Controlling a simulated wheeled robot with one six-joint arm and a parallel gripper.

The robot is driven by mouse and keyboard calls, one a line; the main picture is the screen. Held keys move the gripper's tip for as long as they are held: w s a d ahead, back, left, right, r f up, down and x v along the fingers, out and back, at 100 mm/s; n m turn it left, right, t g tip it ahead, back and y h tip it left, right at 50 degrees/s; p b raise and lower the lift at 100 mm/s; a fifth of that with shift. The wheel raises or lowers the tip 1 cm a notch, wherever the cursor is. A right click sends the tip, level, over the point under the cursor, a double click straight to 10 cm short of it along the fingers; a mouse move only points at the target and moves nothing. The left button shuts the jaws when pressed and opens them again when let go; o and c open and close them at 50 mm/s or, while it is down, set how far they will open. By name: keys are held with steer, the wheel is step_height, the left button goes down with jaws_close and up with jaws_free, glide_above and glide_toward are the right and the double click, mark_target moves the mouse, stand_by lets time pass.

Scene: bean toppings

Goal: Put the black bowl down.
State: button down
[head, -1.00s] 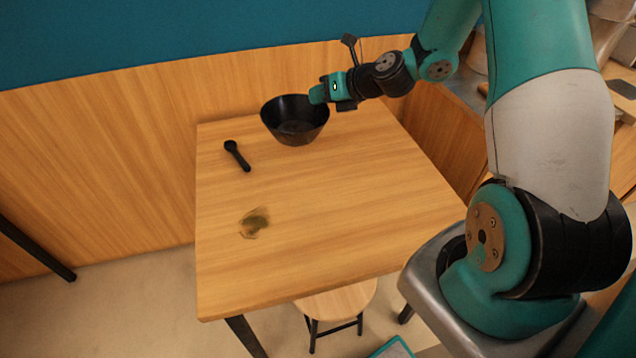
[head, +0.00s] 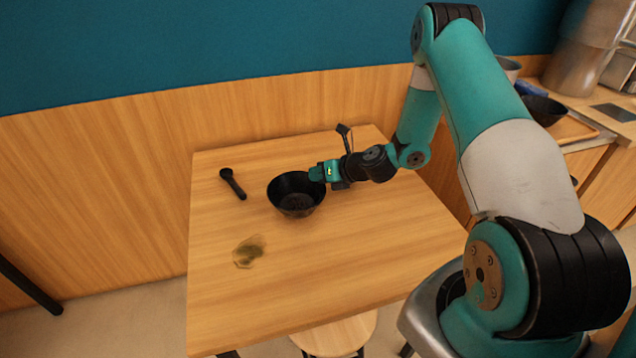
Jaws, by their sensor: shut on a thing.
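The black bowl (head: 295,204) is upright over the middle of the wooden table (head: 330,270). My gripper (head: 318,174) reaches in from the right and is shut on the bowl's right rim. The fingertips are small and partly hidden at the rim. I cannot tell whether the bowl's base touches the table top or is a little above it. The inside of the bowl looks dark.
The table's near part is clear. A stool (head: 336,334) stands at the near edge. Another dark bowl (head: 545,110) is on the right counter.

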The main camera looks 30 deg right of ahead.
mark_target(318, 183)
steer(key=shift+f, duration=1.45)
steer(key=shift+f, duration=0.1)
